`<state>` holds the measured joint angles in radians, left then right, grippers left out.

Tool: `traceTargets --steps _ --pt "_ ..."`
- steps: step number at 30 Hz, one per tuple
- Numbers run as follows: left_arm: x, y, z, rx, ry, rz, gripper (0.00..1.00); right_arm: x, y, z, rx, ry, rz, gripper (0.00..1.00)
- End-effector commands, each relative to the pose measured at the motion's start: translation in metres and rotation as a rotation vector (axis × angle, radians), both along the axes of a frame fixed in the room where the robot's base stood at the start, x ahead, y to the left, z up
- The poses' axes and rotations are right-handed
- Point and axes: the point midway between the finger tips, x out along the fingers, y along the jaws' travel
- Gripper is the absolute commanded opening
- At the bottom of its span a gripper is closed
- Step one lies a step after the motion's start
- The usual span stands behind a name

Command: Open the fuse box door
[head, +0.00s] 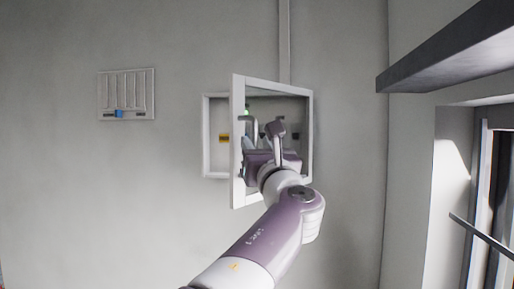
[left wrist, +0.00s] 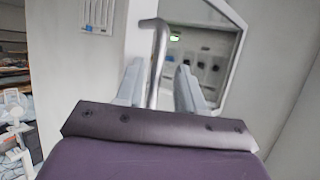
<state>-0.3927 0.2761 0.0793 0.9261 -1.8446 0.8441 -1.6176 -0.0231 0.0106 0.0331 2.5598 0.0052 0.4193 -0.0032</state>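The fuse box (head: 208,140) is a pale frame on the back wall. Its windowed door (head: 237,150) stands partly open, its left edge swung out from the wall. My left gripper (head: 263,140) is in front of the door in the head view, partly hidden by its own arm. In the left wrist view, the metal bar handle (left wrist: 157,50) stands upright between the fingers of my left gripper (left wrist: 160,75). The fingers are apart, with a gap visible on the right of the bar. Fuses show through the door window. My right gripper is not in view.
A slotted wall panel (head: 126,95) with a blue part hangs to the left. A dark shelf (head: 450,55) juts from the right wall, above a window opening (head: 480,190). The wall left of the fuse box is otherwise clear.

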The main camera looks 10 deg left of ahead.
Motion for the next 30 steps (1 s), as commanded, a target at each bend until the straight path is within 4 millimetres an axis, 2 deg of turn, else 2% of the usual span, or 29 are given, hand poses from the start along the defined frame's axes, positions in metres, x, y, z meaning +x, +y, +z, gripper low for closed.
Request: traceTargets --steps 1,3,9,13,19,22,23,25,26,27,29,30 --pt "-0.007 -0.004 -0.01 0.0 -0.001 -0.003 0.38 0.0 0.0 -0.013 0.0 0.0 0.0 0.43" --pt "-0.019 -0.012 -0.018 0.0 -0.001 -0.004 0.38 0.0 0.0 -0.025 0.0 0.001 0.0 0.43" --pt "-0.047 -0.029 -0.032 0.0 -0.001 -0.004 0.38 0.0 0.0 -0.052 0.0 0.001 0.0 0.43" --pt "-0.054 -0.032 -0.029 0.0 0.0 -0.001 0.38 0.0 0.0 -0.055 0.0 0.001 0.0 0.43" --pt "-0.054 -0.032 -0.027 0.001 0.001 -0.001 0.38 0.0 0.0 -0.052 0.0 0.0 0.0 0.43" --pt "-0.048 -0.031 -0.037 -0.023 0.02 -0.014 0.06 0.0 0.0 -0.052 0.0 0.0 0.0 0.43" --pt "-0.043 -0.03 -0.047 -0.047 0.038 -0.028 0.0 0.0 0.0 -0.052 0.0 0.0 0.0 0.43" --pt "-0.024 -0.025 -0.092 -0.169 0.116 -0.081 0.0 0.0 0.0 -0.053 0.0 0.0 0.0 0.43" --pt "-0.015 -0.022 -0.12 -0.254 0.163 -0.106 0.0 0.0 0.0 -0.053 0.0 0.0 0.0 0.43" --pt "-0.005 -0.014 -0.166 -0.4 0.233 -0.128 0.0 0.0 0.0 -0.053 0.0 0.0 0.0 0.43" --pt "-0.002 0.0 -0.248 -0.684 0.336 -0.122 0.0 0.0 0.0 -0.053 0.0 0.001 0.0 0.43" --pt "-0.01 0.011 -0.306 -0.904 0.389 -0.08 0.0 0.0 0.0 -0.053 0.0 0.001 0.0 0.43"
